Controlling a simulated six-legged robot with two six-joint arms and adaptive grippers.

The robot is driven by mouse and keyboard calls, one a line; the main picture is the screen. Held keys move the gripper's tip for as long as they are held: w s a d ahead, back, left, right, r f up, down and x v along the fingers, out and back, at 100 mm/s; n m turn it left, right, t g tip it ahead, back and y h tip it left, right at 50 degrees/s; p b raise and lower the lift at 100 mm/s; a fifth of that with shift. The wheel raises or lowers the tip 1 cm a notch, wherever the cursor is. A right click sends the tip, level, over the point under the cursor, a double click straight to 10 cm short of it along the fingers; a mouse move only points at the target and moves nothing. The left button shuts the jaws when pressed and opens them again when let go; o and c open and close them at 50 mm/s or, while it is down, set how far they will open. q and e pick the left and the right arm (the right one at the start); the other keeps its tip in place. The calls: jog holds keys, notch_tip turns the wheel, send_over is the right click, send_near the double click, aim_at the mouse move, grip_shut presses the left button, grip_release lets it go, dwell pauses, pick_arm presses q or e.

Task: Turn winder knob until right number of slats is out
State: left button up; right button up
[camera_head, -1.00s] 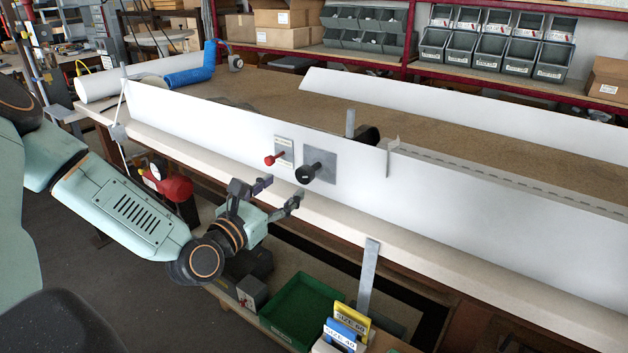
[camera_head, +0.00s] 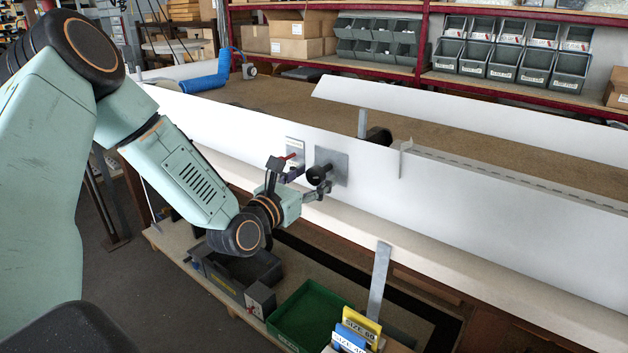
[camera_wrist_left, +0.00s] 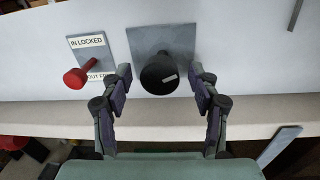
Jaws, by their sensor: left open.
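The black winder knob (camera_head: 318,173) sticks out from a grey square plate (camera_head: 338,160) on the long white panel (camera_head: 450,190). In the left wrist view the knob (camera_wrist_left: 159,75) has a pale mark on its face and lies ahead of my fingers, centred between them. My left gripper (camera_head: 303,182) is open and empty, just short of the knob. A red-handled lever (camera_wrist_left: 77,78) on a plate lettered "IN LOCKED" and "OUT" stands left of the knob. No slats can be clearly made out. My right gripper is not in view.
A pale ledge (camera_head: 350,222) runs below the panel. Below stand a green tray (camera_head: 300,318) and yellow and blue cards (camera_head: 360,327) marked with sizes. Bins on shelves (camera_head: 510,55) line the back.

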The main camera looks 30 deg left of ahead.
pick_arm(q)
jog(key=shift+w+a+f, duration=0.1)
jog(key=shift+w+f, duration=0.05)
jog(key=shift+w, duration=0.35)
jog(key=shift+s+d+r, duration=0.1)
jog(key=shift+d+r, duration=0.1)
jog(key=shift+a+f, duration=0.15)
jog(key=c, duration=1.2)
